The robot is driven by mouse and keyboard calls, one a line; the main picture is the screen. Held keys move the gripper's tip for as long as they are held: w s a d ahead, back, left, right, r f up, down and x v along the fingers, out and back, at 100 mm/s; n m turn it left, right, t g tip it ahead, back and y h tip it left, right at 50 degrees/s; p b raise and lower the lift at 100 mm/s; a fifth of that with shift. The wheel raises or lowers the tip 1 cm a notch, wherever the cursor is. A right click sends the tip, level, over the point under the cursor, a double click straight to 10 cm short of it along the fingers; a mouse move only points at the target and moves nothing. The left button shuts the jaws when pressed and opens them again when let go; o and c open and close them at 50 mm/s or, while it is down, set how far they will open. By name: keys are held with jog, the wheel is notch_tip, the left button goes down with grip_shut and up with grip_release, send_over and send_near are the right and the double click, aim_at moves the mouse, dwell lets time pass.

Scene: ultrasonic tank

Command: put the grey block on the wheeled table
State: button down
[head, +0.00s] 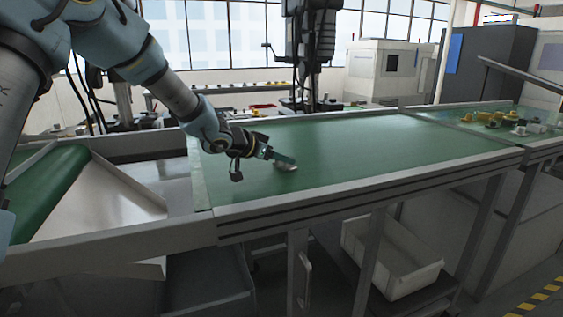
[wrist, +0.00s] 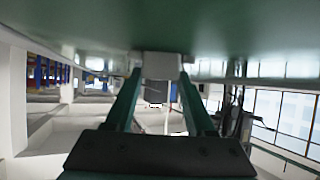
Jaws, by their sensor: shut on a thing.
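The grey block (wrist: 161,66) is between the two green fingertips of my gripper (wrist: 158,84) in the wrist view. My gripper (head: 284,160) is shut on it. In the head view the block (head: 287,168) shows as a small pale shape at the fingertips, low over the left part of a long green surface (head: 350,145). I cannot tell whether the block touches that surface. I cannot say for sure which piece here is the wheeled table; a low dark shelf (head: 350,276) under the green surface carries a bin, and its wheels are not clear to me.
A white bin (head: 385,268) stands on the low shelf behind the frame legs. Several yellow and grey parts (head: 505,121) lie at the far right of the green surface. A pale metal chute (head: 95,205) is at the left. The middle of the green surface is clear.

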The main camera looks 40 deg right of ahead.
jog(key=shift+f, duration=0.1)
jog(key=shift+c, duration=1.2)
grip_release()
jog(key=v, duration=1.2)
jog(key=shift+p, duration=0.35)
